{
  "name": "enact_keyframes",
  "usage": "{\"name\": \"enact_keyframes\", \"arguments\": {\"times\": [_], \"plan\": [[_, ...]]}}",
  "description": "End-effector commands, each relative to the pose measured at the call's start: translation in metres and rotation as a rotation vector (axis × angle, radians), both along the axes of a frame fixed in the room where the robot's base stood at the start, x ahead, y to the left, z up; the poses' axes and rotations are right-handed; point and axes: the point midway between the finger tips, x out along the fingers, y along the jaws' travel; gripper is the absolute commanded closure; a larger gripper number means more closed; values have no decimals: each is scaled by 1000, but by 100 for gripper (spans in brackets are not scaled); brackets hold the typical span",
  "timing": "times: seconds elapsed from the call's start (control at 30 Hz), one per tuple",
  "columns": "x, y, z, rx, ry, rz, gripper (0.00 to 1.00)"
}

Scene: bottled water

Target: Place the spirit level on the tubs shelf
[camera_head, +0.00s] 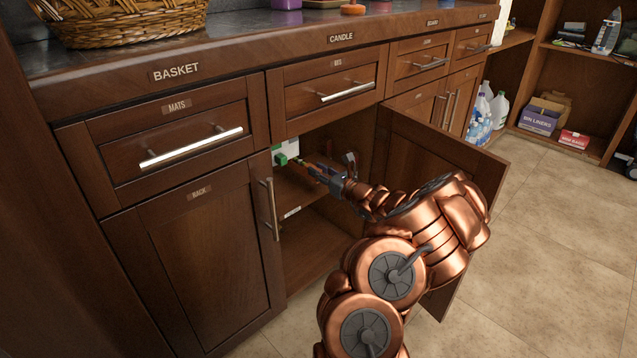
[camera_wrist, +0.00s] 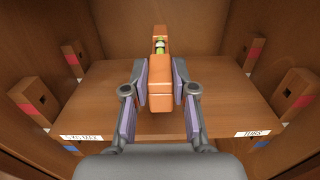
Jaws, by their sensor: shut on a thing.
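The orange spirit level (camera_wrist: 160,75), with a green vial near its far end, is held between the two fingers of my gripper (camera_wrist: 160,92). In the wrist view it points away from me over a brown wooden shelf board (camera_wrist: 105,100). A label reading TUBS (camera_wrist: 253,133) is on the right of the shelf's front edge. I cannot tell whether the level touches the board. In the head view my gripper (camera_head: 328,176) is inside the open cabinet, above the shelf (camera_head: 292,193), and the level is mostly too small to make out.
A second label (camera_wrist: 82,135), hard to read, is on the left of the shelf's front edge. Wooden blocks with red marks (camera_wrist: 300,90) line the side walls. A green and white item (camera_head: 283,158) is by the opening's upper left.

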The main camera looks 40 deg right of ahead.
Motion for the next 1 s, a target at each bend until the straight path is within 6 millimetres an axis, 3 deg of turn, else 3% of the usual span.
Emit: {"name": "enact_keyframes", "arguments": {"times": [0.1,0.33,0.77,0.8,1.0], "plan": [[7,-3,-1,-4,-1,4,100],[5,-3,-35,1,0,2,100],[5,-3,-37,1,-1,1,100],[5,-3,-37,0,-1,1,70],[5,-3,-37,0,-1,1,49]]}}
